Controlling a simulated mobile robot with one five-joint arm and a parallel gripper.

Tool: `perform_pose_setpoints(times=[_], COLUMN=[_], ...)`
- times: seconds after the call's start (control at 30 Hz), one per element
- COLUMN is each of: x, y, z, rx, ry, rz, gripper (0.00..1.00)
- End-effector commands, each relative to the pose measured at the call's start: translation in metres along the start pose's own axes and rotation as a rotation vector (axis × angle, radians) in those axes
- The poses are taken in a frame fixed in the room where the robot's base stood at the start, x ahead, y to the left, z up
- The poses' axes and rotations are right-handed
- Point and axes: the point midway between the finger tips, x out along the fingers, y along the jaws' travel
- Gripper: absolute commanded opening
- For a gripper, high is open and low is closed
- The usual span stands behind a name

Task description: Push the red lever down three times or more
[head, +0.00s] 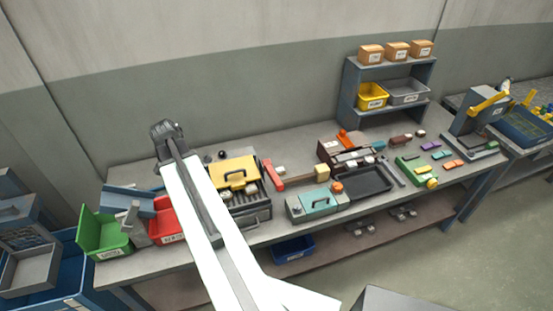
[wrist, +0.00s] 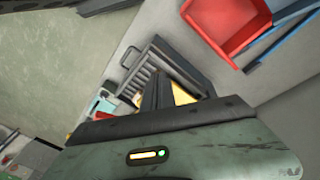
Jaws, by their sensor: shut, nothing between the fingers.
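A short red bar (head: 272,175), which looks like the red lever, stands on the bench just right of the yellow-lidded grill box (head: 234,172) in the head view. Whether it is raised or lowered is hard to tell. My gripper (wrist: 156,92) shows in the wrist view with its dark fingers together and nothing between them. It is over or near the grill box, whose slatted rack (wrist: 165,62) and yellow part (wrist: 182,94) show around the fingers. I cannot make out the lever clearly in the wrist view.
A red bin (head: 165,225) and a green bin (head: 101,236) stand at the bench's left end. A teal box (head: 318,202) and a dark tray (head: 367,182) lie to the right. A grey shelf (head: 345,95) stands behind. The red bin also shows in the wrist view (wrist: 222,28).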

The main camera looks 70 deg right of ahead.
Motion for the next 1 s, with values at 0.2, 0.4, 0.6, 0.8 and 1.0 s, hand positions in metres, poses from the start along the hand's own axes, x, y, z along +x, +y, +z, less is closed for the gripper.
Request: perform_pose_setpoints(times=[0.2,0.4,0.6,0.8,1.0], x=[-0.033,-0.032,-0.03,-0.027,-0.004], y=[0.152,0.212,0.214,0.214,0.215], z=[-0.137,-0.17,-0.17,-0.17,-0.169], rx=[0.664,0.902,0.916,0.913,0.912], ry=[0.023,0.041,0.043,0.042,0.042], rz=[0.107,0.148,0.15,0.15,0.149], gripper=[0.0,0.0,0.0,0.0,0.0])
